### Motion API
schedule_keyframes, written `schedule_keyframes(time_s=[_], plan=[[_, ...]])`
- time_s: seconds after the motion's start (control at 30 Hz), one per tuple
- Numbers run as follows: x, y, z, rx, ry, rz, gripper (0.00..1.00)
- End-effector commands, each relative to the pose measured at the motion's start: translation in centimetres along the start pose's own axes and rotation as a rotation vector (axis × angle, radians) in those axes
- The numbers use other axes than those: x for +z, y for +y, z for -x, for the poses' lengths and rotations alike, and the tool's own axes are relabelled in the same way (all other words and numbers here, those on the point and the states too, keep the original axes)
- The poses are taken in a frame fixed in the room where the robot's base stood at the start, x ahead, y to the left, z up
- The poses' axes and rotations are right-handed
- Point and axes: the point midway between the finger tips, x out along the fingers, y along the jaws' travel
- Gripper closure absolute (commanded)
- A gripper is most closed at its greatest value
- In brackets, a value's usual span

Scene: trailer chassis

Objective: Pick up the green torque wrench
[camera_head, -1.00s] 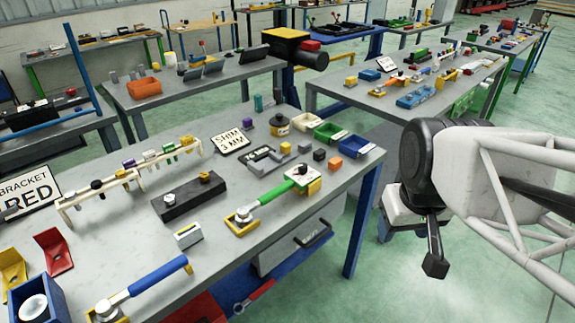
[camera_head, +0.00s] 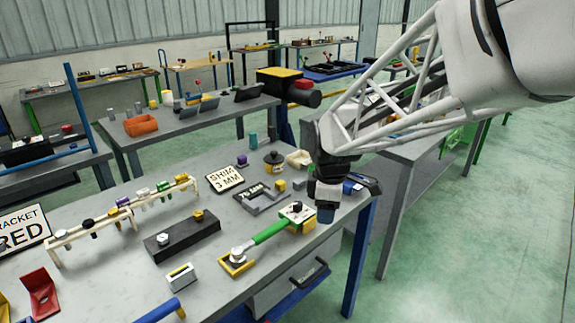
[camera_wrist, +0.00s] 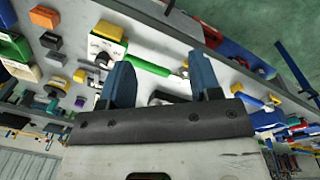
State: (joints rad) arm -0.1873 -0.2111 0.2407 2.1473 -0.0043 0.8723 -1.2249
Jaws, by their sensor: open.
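The green torque wrench (camera_head: 268,231) lies on the grey bench, its silver head in a yellow holder (camera_head: 236,264) and its other end at a white-topped yellow block (camera_head: 298,214). In the wrist view the wrench's green handle (camera_wrist: 148,65) shows beyond and between my two blue fingers. My gripper (camera_head: 326,208) is above the bench near its right edge, just right of the white-topped block. In the wrist view my gripper (camera_wrist: 162,80) is open, with nothing between its fingers. I cannot tell its exact height above the wrench.
A black block (camera_head: 182,238) with fittings and a white rack (camera_head: 125,215) stand left of the wrench. A blue-handled wrench (camera_head: 160,311) is at the front. A sign reading SHIM 3 MM (camera_head: 224,179) stands farther back.

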Motion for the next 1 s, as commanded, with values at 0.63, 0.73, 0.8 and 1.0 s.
schedule_keyframes(time_s=[0.63,0.73,0.8,1.0], plan=[[-11.3,8.7,-10.7,-0.085,0.009,0.811,0.43],[-12.3,9.3,-11.7,-0.090,0.013,0.882,0.43],[-12.7,9.5,-12.2,-0.093,0.014,0.914,0.43],[-13.1,9.7,-12.6,-0.095,0.016,0.944,0.43]])
